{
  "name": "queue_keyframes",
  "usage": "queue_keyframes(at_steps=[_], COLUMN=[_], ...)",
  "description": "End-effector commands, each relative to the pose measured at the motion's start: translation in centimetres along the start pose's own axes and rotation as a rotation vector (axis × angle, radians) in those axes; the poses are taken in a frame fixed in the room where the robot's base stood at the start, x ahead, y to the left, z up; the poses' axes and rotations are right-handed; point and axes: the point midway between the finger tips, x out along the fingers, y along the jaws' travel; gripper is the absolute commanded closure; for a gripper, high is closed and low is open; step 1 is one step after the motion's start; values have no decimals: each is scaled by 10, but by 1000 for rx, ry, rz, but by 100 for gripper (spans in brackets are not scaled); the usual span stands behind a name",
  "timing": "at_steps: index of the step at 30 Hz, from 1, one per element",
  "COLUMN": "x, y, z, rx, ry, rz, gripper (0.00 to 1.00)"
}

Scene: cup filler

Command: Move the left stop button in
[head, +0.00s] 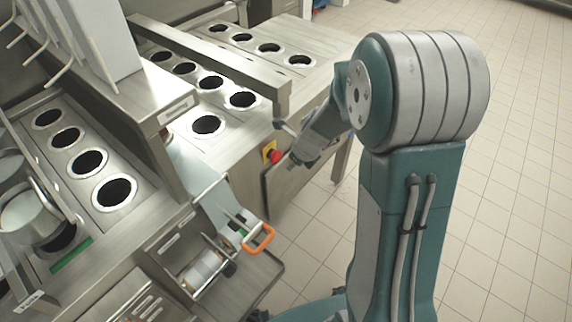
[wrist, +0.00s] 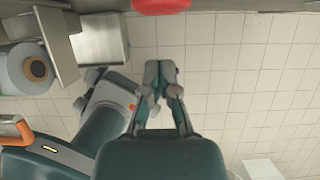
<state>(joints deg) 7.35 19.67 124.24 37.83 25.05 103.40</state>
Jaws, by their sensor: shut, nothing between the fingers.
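A red stop button (head: 275,156) sits on a yellow plate (head: 267,148) on the machine's front panel, near the middle of the head view. In the wrist view the red button (wrist: 160,5) is cut off by the top edge. My gripper (wrist: 160,70) is shut with nothing in it, its fingertips together and pointing up toward the button. A gap shows in the picture between fingertips and button. In the head view my arm reaches down just right of the button, and the fingers cannot be made out clearly. Whether the button is pressed cannot be told.
The steel counter has several round dark holes. A film roll (head: 203,270) with an orange handle (head: 259,240) nearby sits below and left of the button; the roll also shows in the wrist view (wrist: 18,68). Tiled floor (head: 515,150) lies open to the right.

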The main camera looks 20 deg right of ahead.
Motion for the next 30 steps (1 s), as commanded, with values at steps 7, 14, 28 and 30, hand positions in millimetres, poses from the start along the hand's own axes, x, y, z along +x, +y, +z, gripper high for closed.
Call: queue_keyframes(at_steps=[7, 14, 28, 30], x=[-40, -80, -99, -98], y=[1, 1, 2, 2], z=[1, 0, 0, 0], rx=[-2, -2, 0, -1], ry=[-4, -2, 1, 1], rz=[-2, -2, 1, 1], gripper=[100, 100, 100, 100])
